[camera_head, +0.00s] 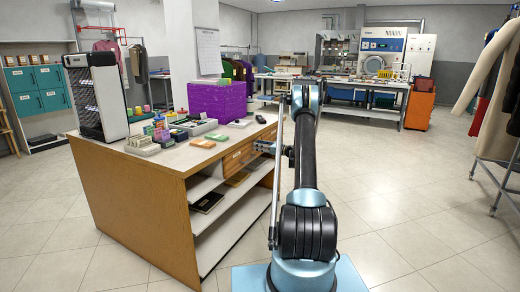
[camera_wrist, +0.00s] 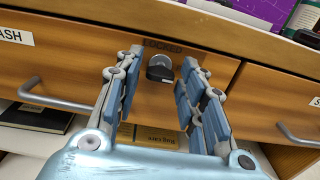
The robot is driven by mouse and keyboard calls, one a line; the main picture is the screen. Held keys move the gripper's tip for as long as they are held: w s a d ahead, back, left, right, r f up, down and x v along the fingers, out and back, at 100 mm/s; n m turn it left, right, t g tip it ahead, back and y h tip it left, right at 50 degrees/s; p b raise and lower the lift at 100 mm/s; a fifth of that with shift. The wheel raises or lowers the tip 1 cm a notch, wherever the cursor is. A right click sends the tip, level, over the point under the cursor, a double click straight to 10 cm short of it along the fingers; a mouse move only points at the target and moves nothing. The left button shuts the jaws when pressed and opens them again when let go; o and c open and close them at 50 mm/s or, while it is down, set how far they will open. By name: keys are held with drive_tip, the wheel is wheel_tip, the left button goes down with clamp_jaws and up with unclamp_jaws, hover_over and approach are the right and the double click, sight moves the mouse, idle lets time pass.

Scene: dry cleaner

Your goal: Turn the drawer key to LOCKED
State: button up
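The drawer key (camera_wrist: 160,73) shows in the wrist view as a small dark bow at a round lock in a wooden drawer front (camera_wrist: 80,62). A dark label reading LOCKED (camera_wrist: 162,46) is just above it. I cannot clearly tell which way the key is turned. My gripper (camera_wrist: 162,60) is open, with one finger on each side of the key and nothing visibly held. In the head view my gripper (camera_head: 268,147) is at the counter's drawer side, partly hidden by my arm; the key is too small to make out there.
The wooden counter (camera_head: 130,193) carries a purple crate (camera_head: 217,102), trays and small boxes on top. In the wrist view, drawer handles stick out at left (camera_wrist: 52,98) and right (camera_wrist: 296,136). Open shelves lie below the drawers. The floor to the right is clear; a clothes rack (camera_head: 494,175) stands beyond.

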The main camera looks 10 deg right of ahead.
clamp_jaws()
